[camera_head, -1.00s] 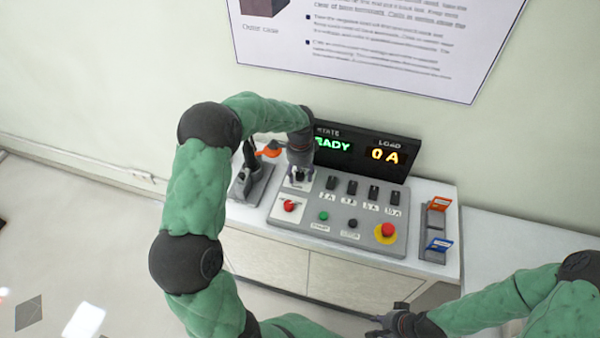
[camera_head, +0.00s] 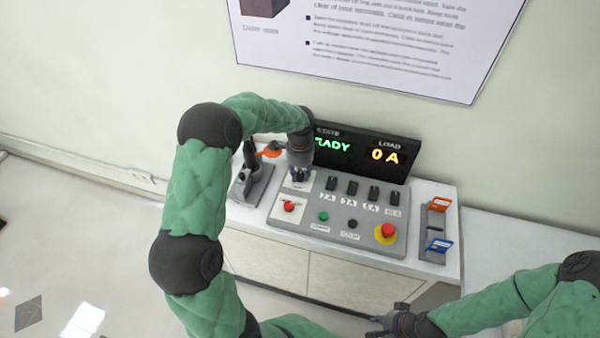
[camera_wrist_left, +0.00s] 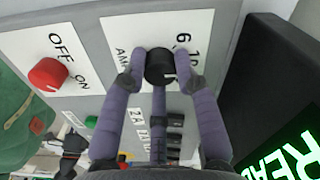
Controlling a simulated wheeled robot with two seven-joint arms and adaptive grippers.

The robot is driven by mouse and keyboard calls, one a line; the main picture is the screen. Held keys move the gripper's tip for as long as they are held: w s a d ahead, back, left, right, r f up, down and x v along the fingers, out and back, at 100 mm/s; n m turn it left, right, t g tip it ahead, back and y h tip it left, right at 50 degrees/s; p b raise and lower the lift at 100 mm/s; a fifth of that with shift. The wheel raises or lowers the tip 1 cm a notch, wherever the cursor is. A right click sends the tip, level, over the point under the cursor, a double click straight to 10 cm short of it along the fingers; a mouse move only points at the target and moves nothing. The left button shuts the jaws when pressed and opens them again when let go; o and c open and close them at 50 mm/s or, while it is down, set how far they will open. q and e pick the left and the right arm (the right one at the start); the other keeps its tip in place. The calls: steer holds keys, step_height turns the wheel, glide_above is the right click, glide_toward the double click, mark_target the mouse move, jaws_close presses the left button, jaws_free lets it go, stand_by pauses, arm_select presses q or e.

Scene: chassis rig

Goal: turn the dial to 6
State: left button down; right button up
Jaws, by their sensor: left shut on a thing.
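The black dial (camera_wrist_left: 160,66) sits on a white plate with "6", "10" and "AMP" printed around it, in the left wrist view. My left gripper (camera_wrist_left: 161,76) is shut on the dial, with a purple finger on either side of it. I cannot make out a pointer on the dial. In the head view my left gripper (camera_head: 299,178) reaches down onto the panel (camera_head: 335,222) and hides the dial. My right gripper (camera_head: 384,322) is at the bottom edge, away from the panel; its fingers are too small to tell open or shut.
A red OFF/ON knob (camera_wrist_left: 48,74) sits beside the dial. Several black switches (camera_head: 352,187), a green button (camera_head: 323,216) and a red stop button (camera_head: 388,231) are on the panel. The display (camera_head: 365,150) behind reads READY and 0 A. A card holder (camera_head: 434,228) stands right.

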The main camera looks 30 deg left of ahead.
mark_target(300, 174)
arm_select(q)
steer(key=shift+n, duration=0.3)
steer(key=n, duration=0.3)
steer(key=shift+n+p, duration=0.3)
steer(key=shift+p, duration=0.1)
steer(key=shift+n, duration=2.2)
steer(key=c, duration=0.9)
jaws_free()
steer(key=shift+c, duration=0.2)
step_height(300, 174, up, 12)
